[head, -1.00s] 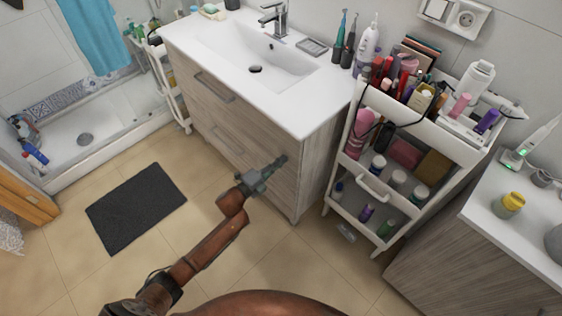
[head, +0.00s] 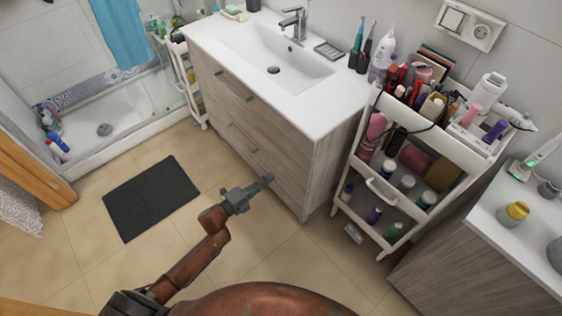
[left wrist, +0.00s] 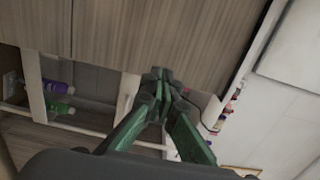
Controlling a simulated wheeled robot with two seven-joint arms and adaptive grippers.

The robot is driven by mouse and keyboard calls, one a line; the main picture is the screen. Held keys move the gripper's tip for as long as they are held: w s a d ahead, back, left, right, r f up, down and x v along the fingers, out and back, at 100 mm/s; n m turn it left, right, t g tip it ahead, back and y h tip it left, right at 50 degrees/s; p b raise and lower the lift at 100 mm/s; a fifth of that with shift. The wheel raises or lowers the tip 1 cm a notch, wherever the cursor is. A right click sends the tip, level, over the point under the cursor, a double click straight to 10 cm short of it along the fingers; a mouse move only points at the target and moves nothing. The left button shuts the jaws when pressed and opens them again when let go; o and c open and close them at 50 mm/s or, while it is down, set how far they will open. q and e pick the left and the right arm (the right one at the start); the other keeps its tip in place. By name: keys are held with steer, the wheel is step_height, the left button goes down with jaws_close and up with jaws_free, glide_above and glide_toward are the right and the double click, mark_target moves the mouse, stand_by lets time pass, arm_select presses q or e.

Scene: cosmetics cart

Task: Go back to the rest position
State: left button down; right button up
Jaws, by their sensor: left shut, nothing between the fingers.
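My left gripper (head: 268,178) is shut and empty in the head view. It is in front of the wooden vanity cabinet (head: 250,125), over the tiled floor. In the left wrist view its green-and-dark fingers (left wrist: 158,75) come together at the tips, with nothing held between them. My right gripper is in neither view.
A white cosmetics cart (head: 365,192) full of bottles and tubes stands right of the vanity. A counter (head: 530,240) with a yellow-topped jar (head: 513,213) is at the far right. A dark mat (head: 150,198) lies on the floor at left.

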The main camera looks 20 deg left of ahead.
arm_select(q)
steer(key=shift+s, duration=0.15)
